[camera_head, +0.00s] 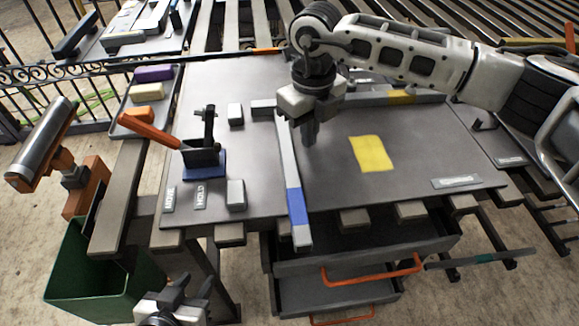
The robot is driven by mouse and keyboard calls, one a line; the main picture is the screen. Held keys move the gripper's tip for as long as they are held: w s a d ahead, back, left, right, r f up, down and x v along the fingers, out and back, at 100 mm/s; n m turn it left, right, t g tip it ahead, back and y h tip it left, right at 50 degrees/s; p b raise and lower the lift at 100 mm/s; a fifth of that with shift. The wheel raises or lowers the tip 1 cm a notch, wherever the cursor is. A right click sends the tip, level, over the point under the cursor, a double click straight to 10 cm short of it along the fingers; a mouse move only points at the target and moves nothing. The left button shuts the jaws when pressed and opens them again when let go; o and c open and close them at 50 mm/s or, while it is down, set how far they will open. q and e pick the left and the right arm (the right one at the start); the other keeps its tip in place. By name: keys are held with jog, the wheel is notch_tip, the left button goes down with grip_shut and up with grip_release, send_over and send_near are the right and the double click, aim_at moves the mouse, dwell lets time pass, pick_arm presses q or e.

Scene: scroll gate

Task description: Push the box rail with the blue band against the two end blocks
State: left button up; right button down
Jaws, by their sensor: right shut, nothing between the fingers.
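The box rail with the blue band (294,200) is a long grey bar on the table. It runs from the front edge, where its end overhangs, to the far side. The two end blocks are small grey blocks to its left, one far (235,114) and one near (236,194). A clear gap separates the rail from both. My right gripper (309,138) is shut and empty, pointing down just right of the rail's far part; I cannot tell whether it touches. My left gripper (190,287) is low at the front, off the table, fingers apart and empty.
A second rail with a yellow band (400,97) lies across the back. A yellow square (371,154) lies right of the blue-banded rail. A clamp with an orange handle (203,155) stands on the left. Open drawers (345,262) sit below the front edge, a green bin (80,275) at lower left.

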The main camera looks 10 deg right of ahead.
aim_at(275, 150)
jog(key=shift+f, duration=0.35)
jog(key=shift+r, duration=0.25)
dwell(0.5)
jog(key=shift+a+b, duration=1.1)
jog(key=shift+a, duration=3.3)
jog(key=shift+d, duration=1.25)
